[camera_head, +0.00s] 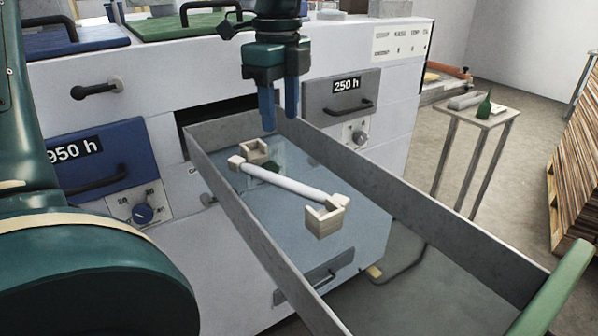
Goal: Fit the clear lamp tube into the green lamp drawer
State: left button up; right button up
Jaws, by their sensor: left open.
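The green lamp drawer is pulled out, with grey side walls (450,258) and a green front (556,292) at the lower right. A pale whitish lamp tube (285,182) with cream end caps lies slantwise in the drawer area. Two cream cradle blocks stand near its ends, a far one (254,152) and a near one (326,222). The tube's far end shows left of the far block; whether it is seated in either block I cannot tell. My left gripper (280,122) points down, open and empty, above the drawer's inner end, apart from the tube. My right gripper is out of view.
A blue drawer marked 950 h (98,160) and a grey drawer marked 250 h (341,98) are shut in the white cabinet (205,72). Stacked boards (577,160) are at the right edge.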

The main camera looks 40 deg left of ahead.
pick_arm(q)
send_over(283, 178)
jog(key=f, duration=0.7)
jog(key=shift+s+a+f, duration=0.15)
jog(key=shift+s+f, duration=0.05)
notch_tip(283, 178, down, 5)
jog(key=shift+w+f+p, duration=0.1)
jog(key=shift+w+p, duration=0.05)
jog(key=shift+p, duration=0.35)
grip_shut()
